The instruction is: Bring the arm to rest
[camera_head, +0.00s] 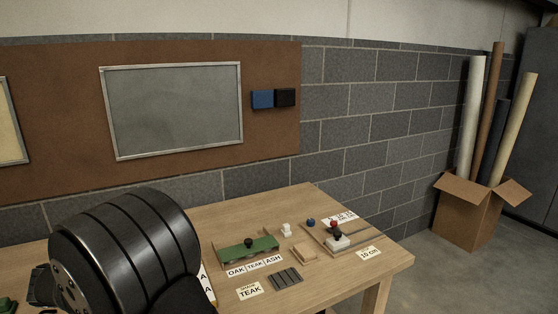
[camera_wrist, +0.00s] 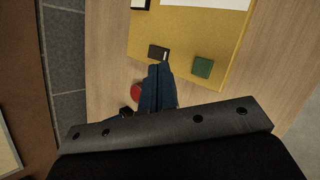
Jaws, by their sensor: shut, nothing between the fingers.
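My gripper (camera_wrist: 160,72) shows in the wrist view as dark blue fingers closed together, with nothing between them. It is above the wooden table (camera_wrist: 105,65), beside the near edge of a yellow board (camera_wrist: 185,52). Whether the fingertips touch anything below is hard to tell. In the head view, a large black part of my arm fills the lower left, and my gripper is not visible there.
In the wrist view, a dark block (camera_wrist: 157,52) and a green block (camera_wrist: 203,67) lie on the board. A red round thing (camera_wrist: 136,93) is partly hidden beside the fingers. In the head view, a green fixture (camera_head: 248,249), labels and a dark slatted piece (camera_head: 286,278) occupy the table.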

